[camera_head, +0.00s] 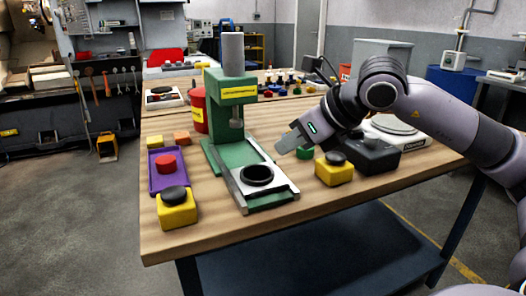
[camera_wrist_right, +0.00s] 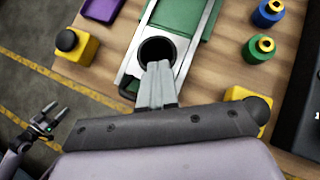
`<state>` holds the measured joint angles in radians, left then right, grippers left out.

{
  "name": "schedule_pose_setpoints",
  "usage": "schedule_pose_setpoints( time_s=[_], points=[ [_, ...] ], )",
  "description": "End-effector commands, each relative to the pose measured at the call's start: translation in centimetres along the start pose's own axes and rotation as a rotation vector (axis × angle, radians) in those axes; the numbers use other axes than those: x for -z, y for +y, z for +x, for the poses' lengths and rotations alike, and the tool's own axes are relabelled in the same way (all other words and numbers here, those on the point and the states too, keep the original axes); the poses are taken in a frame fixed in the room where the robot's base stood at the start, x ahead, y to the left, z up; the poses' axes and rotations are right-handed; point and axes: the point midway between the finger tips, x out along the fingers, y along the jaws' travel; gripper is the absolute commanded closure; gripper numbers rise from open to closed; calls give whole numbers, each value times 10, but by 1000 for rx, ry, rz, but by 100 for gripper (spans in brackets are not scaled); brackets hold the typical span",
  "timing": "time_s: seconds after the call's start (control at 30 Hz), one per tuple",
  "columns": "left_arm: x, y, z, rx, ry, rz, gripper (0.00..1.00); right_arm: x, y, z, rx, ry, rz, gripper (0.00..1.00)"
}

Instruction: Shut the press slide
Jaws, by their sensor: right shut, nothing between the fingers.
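The green press (camera_head: 232,88) stands on the wooden table, its ram above the back of its base. Its slide (camera_head: 280,187) is drawn out toward the front edge, with a black ring (camera_head: 257,175) on the pale plate. The slide also shows in the right wrist view (camera_wrist_right: 183,45). My right gripper (camera_head: 282,146) is shut and empty, above and to the right of the slide. In the wrist view its fingertips (camera_wrist_right: 157,66) overlap the near edge of the ring; contact cannot be told. My left gripper (camera_wrist_right: 53,110) shows only in the wrist view, apparently open, over the floor.
Another yellow button box (camera_head: 177,209) and a purple tray (camera_head: 156,183) lie left. A red canister (camera_head: 198,112) stands beside the press. Bare tabletop lies in front.

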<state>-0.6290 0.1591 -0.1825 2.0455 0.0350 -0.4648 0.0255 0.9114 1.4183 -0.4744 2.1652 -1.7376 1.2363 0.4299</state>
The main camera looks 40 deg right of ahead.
Motion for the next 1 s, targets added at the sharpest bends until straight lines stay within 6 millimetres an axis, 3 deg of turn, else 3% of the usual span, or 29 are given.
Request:
schedule_pose_setpoints(
  time_s=[0.5,0.7,1.0],
  points=[
    [-2,5,-4,-3,-10,-17,25,0,2,82,-7,1,3,100],
    [0,4,-3,-3,-5,-15,25,0,2,94,-5,0,1,100],
    [0,4,-3,-2,-4,-12,25,0,1,94,-5,0,1,100]
  ],
)
